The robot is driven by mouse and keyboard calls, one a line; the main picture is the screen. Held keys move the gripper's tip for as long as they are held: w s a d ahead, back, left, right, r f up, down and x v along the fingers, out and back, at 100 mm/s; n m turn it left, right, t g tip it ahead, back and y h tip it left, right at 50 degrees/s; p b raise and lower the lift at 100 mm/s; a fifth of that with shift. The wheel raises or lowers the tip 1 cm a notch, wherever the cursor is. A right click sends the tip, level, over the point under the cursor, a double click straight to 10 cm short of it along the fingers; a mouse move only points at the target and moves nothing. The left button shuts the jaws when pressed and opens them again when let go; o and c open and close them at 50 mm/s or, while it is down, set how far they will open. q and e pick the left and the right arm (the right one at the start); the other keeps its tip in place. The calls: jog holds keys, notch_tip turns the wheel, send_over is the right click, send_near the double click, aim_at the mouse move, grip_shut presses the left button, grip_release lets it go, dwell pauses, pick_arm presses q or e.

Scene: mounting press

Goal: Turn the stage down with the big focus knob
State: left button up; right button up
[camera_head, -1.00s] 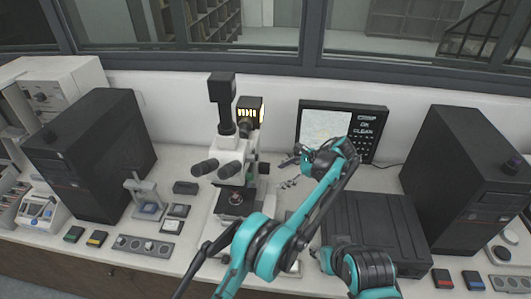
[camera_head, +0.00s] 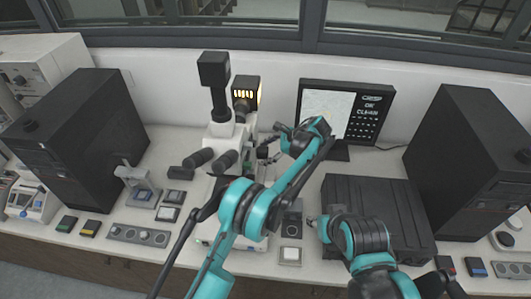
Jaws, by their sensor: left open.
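The white microscope (camera_head: 222,134) with black eyepieces and a black camera on top stands left of centre on the bench. My left arm crosses in front of its lower part, so the stage is mostly hidden. My left gripper (camera_head: 268,147) is open at the right side of the microscope, with its fingers pointing left toward the column. The big focus knob is not clear behind the dark fingers; I cannot tell whether they touch it or stand around it.
A monitor (camera_head: 338,112) stands behind my left wrist. A large black case (camera_head: 385,205) lies to the right, and black towers (camera_head: 80,135) (camera_head: 462,165) stand at both sides. Small fixtures and a knob panel (camera_head: 138,235) lie at the left front.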

pick_arm(q)
jog(key=c, duration=1.2)
jog(key=shift+o, duration=0.2)
jog(key=t+b, duration=0.1)
jog(key=n+t+b, duration=0.1)
jog(key=shift+s+f+b, duration=0.1)
jog(key=shift+f+b, duration=0.15)
jog(key=shift+b, duration=0.1)
jog(key=shift+r+n+t+b, duration=0.1)
jog(key=shift+n+t+b, duration=0.9)
jog(key=shift+t+b, duration=0.65)
